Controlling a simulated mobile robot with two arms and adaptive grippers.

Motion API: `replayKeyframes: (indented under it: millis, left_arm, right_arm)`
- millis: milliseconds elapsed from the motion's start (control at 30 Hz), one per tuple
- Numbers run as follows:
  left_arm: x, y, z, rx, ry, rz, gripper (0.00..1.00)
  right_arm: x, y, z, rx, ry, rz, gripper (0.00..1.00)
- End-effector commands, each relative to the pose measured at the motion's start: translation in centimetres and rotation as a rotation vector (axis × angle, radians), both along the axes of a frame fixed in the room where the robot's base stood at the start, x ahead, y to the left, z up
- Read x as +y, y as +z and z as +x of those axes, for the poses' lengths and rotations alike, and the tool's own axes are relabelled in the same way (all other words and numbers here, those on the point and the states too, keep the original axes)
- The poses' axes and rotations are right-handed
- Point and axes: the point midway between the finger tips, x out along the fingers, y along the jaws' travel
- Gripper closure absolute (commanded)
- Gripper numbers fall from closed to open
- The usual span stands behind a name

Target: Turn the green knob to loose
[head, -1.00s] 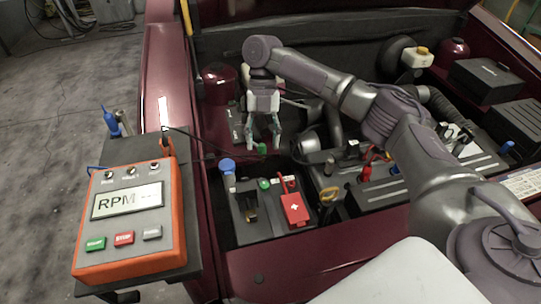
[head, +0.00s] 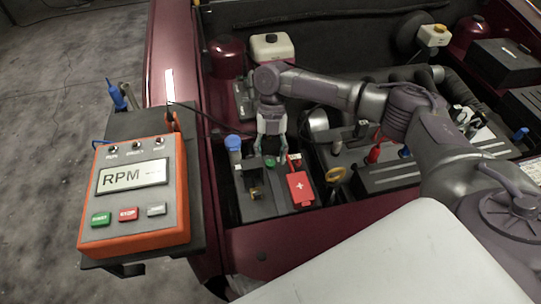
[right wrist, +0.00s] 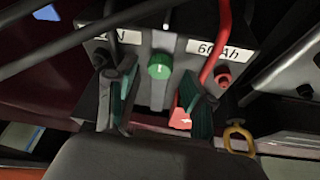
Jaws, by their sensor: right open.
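The green knob (head: 269,162) sits on top of the battery (head: 262,208) at the front of the engine bay. In the right wrist view the round green knob (right wrist: 160,66) lies between a white label on the left and a "60Ah" label on the right, with a pale mark on its face. My right gripper (head: 271,152) points down at the knob, fingers apart on either side of it. In the right wrist view the open fingers (right wrist: 161,92) show left and right of the knob; I cannot tell whether they touch it. My left gripper is not in view.
A red cover with a white cross (head: 300,188) and red cable lie just right of the knob. A blue cap (head: 233,143) stands to its left and a yellow ring (head: 336,174) to its right. The orange RPM box (head: 135,195) stands further left.

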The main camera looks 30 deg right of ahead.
Motion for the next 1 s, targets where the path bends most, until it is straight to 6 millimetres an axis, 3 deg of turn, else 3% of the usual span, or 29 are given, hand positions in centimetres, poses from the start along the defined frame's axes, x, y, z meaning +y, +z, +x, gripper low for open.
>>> replayKeyframes:
  millis: [400,733,1000]
  left_arm:
    - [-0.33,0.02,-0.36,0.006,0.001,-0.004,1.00]
    - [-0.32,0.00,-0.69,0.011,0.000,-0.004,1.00]
    - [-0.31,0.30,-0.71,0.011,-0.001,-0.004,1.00]
  right_arm:
    - [0.21,-0.92,-0.31,-0.001,0.001,0.000,0.47]
    - [0.20,-0.89,-0.30,-0.001,0.000,0.000,1.00]
    - [0.17,-0.82,-0.34,0.000,-0.018,0.000,1.00]
